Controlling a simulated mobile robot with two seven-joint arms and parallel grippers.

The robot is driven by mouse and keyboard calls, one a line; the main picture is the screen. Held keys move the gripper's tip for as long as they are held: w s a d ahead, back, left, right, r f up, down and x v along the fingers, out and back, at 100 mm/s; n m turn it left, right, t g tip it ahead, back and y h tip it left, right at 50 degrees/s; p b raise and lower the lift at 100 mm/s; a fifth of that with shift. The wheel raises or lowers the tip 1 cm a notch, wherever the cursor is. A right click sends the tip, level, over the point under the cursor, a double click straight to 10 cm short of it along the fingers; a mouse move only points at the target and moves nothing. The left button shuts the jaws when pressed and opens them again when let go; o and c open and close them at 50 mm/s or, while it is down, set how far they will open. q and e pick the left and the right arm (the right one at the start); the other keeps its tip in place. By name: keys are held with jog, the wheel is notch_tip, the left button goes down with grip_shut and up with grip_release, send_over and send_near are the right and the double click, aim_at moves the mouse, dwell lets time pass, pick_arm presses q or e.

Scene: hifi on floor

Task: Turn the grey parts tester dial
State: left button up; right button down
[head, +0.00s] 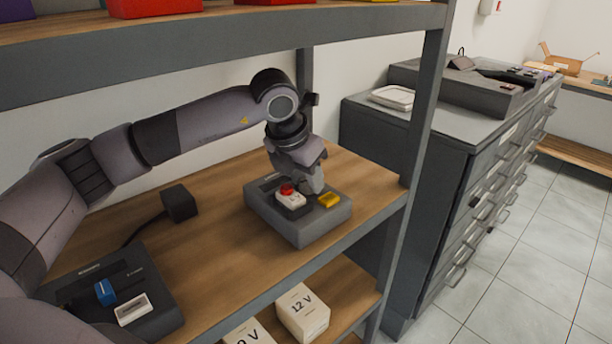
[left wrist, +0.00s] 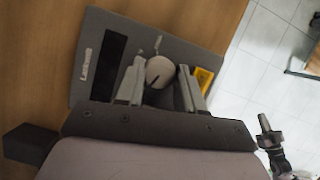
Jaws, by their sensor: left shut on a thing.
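The grey parts tester (head: 318,228) is a grey box on the wooden shelf board, with a red button (head: 287,189) on a white plate and a yellow patch (head: 329,200). My left gripper (head: 312,186) reaches down onto its top and hides the dial in the head view. In the left wrist view, the round pale grey dial (left wrist: 160,72) with a dark pointer mark sits between the fingers of my left gripper (left wrist: 160,88), which is shut on it. The yellow patch (left wrist: 203,78) is just right of the fingers. A small, unclear part at the lower right may be my right gripper (left wrist: 267,130).
A second dark device (head: 150,280) with a blue switch stands front left, and a black block (head: 179,203) with a cable lies behind it. The upper shelf (head: 230,45) hangs above my arm. A shelf post (head: 415,150) stands right of the tester. White boxes (head: 303,312) are below.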

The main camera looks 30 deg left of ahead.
pick_arm(q)
jog(key=shift+m, duration=0.3)
jog(key=shift+a+m+h+b, duration=0.1)
jog(key=shift+m+h+b, duration=0.3)
jog(key=shift+m, duration=0.3)
jog(key=shift+m+h, duration=0.4)
jog(key=shift+m, duration=0.4)
jog(key=m, duration=0.2)
jog(key=m+g+h, duration=0.1)
jog(key=m, duration=0.1)
jog(key=shift+w+a+m+g, duration=0.15)
jog(key=shift+m+g, duration=0.15)
jog(key=shift+m, duration=0.1)
jog(key=shift+p, duration=0.3)
jog(key=o, duration=0.8)
jog(key=shift+c, duration=0.2)
